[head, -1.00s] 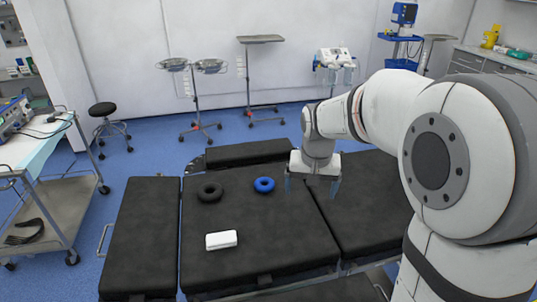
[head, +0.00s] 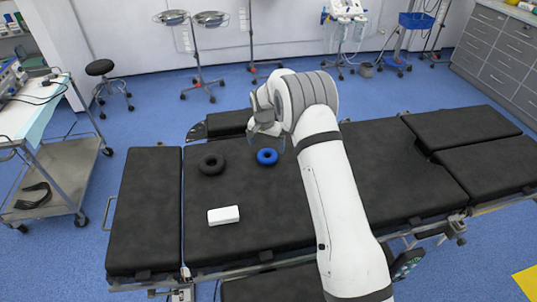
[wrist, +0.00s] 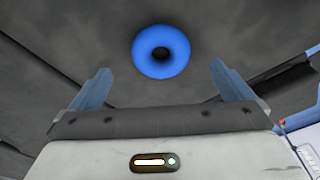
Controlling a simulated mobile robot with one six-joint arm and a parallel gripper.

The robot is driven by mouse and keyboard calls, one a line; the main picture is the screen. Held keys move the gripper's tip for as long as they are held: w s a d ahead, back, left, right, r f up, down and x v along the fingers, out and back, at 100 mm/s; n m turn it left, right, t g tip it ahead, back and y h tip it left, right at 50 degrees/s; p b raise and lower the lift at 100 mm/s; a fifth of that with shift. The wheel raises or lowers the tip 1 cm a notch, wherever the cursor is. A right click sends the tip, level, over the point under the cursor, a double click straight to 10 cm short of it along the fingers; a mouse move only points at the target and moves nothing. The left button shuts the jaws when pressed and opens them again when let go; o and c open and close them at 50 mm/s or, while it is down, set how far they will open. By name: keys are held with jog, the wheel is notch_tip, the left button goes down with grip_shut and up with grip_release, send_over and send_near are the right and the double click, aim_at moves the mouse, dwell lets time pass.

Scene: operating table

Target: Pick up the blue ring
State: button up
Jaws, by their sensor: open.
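The blue ring (head: 267,157) lies flat on the black padded operating table (head: 260,215), toward its far edge. In the wrist view the blue ring (wrist: 161,51) is at the top centre, beyond my fingertips and in line with the gap between them. My gripper (wrist: 160,85) is open, with one finger on each side of that gap and nothing between them. In the head view my gripper (head: 266,137) is beside the far side of the ring, partly hidden by my own wrist. I cannot tell its exact height above the table.
A black ring (head: 212,164) lies left of the blue one. A white box (head: 223,215) lies nearer on the same pad. A metal cart (head: 60,170) stands to the left. The pad between the white box and the rings is clear.

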aim_at(267, 152)
jog(key=f, duration=0.2)
jog(key=f+p, duration=0.1)
jog(key=f, duration=0.1)
jog(key=w+f+p, duration=0.1)
jog(key=f, duration=0.1)
jog(key=shift+d, duration=0.2)
jog(key=c, duration=1.1)
jog(key=shift+r, duration=0.1)
